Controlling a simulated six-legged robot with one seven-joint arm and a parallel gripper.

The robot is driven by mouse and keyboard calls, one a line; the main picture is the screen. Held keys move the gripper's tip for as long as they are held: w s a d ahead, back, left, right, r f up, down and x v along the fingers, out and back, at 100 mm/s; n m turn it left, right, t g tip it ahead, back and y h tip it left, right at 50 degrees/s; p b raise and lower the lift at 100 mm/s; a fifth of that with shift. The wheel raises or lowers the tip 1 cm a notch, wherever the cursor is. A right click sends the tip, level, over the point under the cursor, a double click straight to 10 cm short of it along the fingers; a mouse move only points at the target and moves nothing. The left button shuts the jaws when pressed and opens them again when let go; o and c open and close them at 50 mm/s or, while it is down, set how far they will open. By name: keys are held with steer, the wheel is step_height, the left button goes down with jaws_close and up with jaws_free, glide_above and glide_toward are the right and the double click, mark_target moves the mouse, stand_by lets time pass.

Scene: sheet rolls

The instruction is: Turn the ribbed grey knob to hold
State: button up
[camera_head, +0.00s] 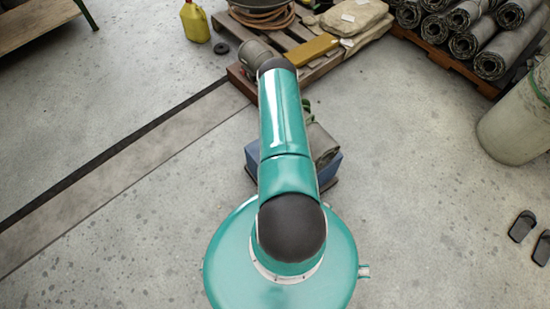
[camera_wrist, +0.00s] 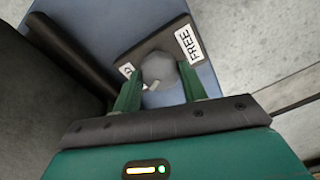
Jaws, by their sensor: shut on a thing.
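In the wrist view the ribbed grey knob (camera_wrist: 159,68) sits on a dark plate (camera_wrist: 160,44) on top of a blue body. My gripper (camera_wrist: 159,75) has its two green fingers on either side of the knob, shut on it. A pale pointer mark shows at the knob's lower left edge. A white label reading FREE (camera_wrist: 188,42) is on the plate's right end. In the head view my arm hides the knob, and a blue box (camera_head: 252,154) shows beside the arm.
In the head view a pallet (camera_head: 240,81) with bags and coiled hose stands ahead. Rolled sheets (camera_head: 490,62) lie at the upper right. A pale drum (camera_head: 507,135) and slippers (camera_head: 522,226) are on the right. The floor to the left is mostly clear.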

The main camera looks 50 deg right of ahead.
steer(key=m, duration=0.5)
stand_by(0.6)
steer(key=o, duration=1)
steer(key=shift+r, duration=0.1)
step_height(320, 180, up, 14)
steer(key=shift+f, duration=0.2)
steer(key=shift+r, duration=0.1)
